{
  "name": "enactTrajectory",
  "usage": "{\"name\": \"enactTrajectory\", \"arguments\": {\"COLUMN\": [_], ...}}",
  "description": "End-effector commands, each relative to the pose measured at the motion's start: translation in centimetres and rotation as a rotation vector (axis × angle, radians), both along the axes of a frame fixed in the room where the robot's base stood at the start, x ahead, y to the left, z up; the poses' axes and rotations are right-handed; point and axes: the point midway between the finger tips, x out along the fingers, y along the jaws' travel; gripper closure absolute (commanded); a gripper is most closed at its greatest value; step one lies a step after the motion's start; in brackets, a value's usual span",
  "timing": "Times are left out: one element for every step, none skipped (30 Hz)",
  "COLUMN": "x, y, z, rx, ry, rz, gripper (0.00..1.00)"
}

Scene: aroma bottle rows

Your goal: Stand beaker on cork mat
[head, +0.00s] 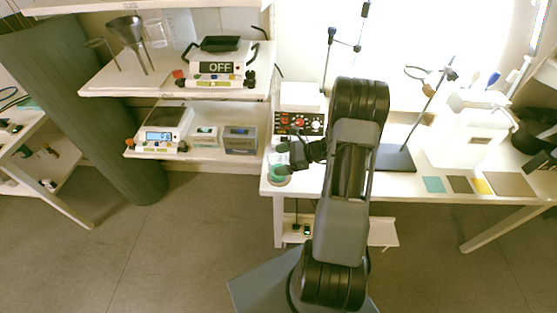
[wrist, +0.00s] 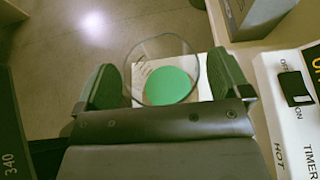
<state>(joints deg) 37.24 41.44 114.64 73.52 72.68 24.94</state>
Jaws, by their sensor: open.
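A clear glass beaker with green contents (wrist: 170,88) stands between the fingers of my gripper (wrist: 168,78) in the wrist view. The fingers are open on either side of it, close to its rim; I cannot tell if either touches. In the head view the green beaker (head: 277,171) is at the table's left front corner, under my gripper (head: 288,158), partly hidden. A brownish round edge shows below it; I cannot tell what that is. A tan, cork-like square mat (head: 510,184) lies flat at the table's right front, with nothing on it.
Small teal (head: 433,184), dark and yellow squares lie left of the tan mat. A dark stand base (head: 395,158) and a white container (head: 468,130) stand behind. A red-and-black panelled device (head: 298,123) is close behind the beaker. Shelves with scales (head: 163,128) are at left.

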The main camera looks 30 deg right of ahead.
Motion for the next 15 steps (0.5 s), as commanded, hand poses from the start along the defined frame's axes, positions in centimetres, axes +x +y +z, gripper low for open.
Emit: {"name": "enactTrajectory", "arguments": {"x": [-0.3,-0.6,-0.9,-1.2,-1.5,-1.9,-2.1,-2.4,-2.7,-3.0,-3.2,-3.5,-3.7,-3.9,-4.2], "y": [-0.8,-1.2,-1.9,-2.4,-2.9,-3.5,-4.0,-4.5,-5.1,-5.5,-5.9,-6.4,-6.8,-7.1,-7.5], "z": [0.2,0.4,0.7,1.0,1.2,1.5,1.7,2.0,2.2,2.4,2.6,2.9,3.1,3.3,3.5], "rx": [-0.001,-0.002,-0.002,-0.003,-0.003,-0.004,-0.003,-0.003,-0.004,-0.003,-0.002,-0.002,-0.002,-0.002,-0.002], "ry": [-0.002,-0.002,-0.002,-0.003,-0.003,-0.002,-0.003,-0.003,-0.003,-0.003,-0.001,-0.002,-0.002,-0.002,-0.002], "rz": [-0.006,-0.006,-0.007,-0.006,-0.006,-0.007,-0.006,-0.007,-0.006,-0.006,-0.005,-0.006,-0.006,-0.004,-0.004], "gripper": [0.05,0.05,0.05,0.05,0.05,0.05,0.05,0.05,0.05,0.05,0.05,0.05,0.05,0.05,0.05]}}
